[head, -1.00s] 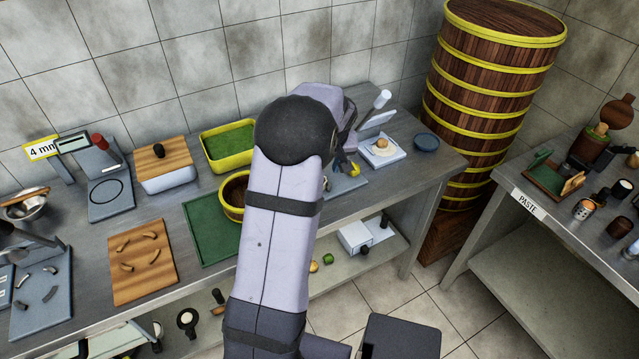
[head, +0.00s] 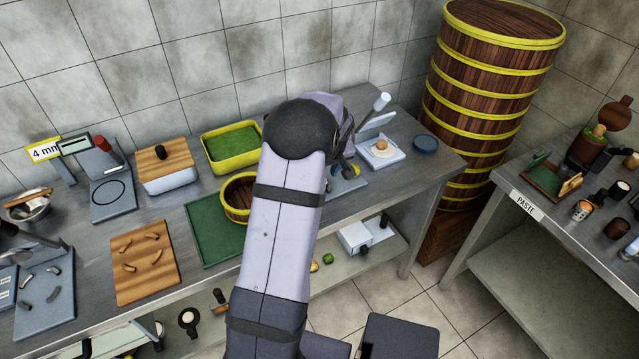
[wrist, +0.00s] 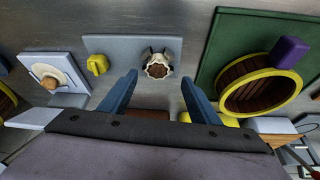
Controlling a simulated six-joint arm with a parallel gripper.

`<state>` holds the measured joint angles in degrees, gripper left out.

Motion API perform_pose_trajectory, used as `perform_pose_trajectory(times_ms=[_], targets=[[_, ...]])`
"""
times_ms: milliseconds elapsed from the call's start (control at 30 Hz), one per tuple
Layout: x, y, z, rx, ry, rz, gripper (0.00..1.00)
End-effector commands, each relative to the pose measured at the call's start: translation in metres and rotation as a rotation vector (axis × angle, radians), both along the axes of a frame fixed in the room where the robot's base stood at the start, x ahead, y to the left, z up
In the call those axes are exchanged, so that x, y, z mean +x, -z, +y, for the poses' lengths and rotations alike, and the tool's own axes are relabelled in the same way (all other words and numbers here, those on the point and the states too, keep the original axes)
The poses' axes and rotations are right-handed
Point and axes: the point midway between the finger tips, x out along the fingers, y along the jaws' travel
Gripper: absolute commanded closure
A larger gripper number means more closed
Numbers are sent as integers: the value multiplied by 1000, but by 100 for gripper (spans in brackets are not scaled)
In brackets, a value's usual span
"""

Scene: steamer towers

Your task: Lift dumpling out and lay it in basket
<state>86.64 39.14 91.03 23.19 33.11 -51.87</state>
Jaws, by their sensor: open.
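A scalloped brown piece in a pale holder (wrist: 158,66), which looks like the dumpling in its mould, sits on a grey-blue board (wrist: 118,44) in the wrist view. I cannot tell the dumpling's edge from the mould's. My gripper (wrist: 159,78) is open, its two blue fingers apart, with the piece lying between and just beyond the tips; nothing is held. The round wooden basket (head: 235,202) with a yellow rim stands on a green mat (head: 205,225); it also shows in the wrist view (wrist: 226,94), right of the fingers. In the head view my arm hides the holder.
A yellow piece (wrist: 97,64) lies on the same board, left of the holder. A white scale-like tray (head: 375,158) with a small tan ball stands to the right, beside a blue dish (head: 425,143). A yellow-rimmed green tray (head: 230,145) stands behind the basket. A tall steamer stack (head: 480,100) rises at the right.

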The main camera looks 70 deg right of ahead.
Motion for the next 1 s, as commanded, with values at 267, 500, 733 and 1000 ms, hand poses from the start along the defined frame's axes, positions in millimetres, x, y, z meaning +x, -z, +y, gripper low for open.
perform_pose_trajectory(times_ms=[267, 500, 733, 1000], targets=[[2, 26, -10, 3, -1, 0, 44], [6, 39, -15, 0, 0, 0, 44], [6, 40, -15, 0, 0, 0, 44], [6, 40, -15, 0, 0, 0, 82]])
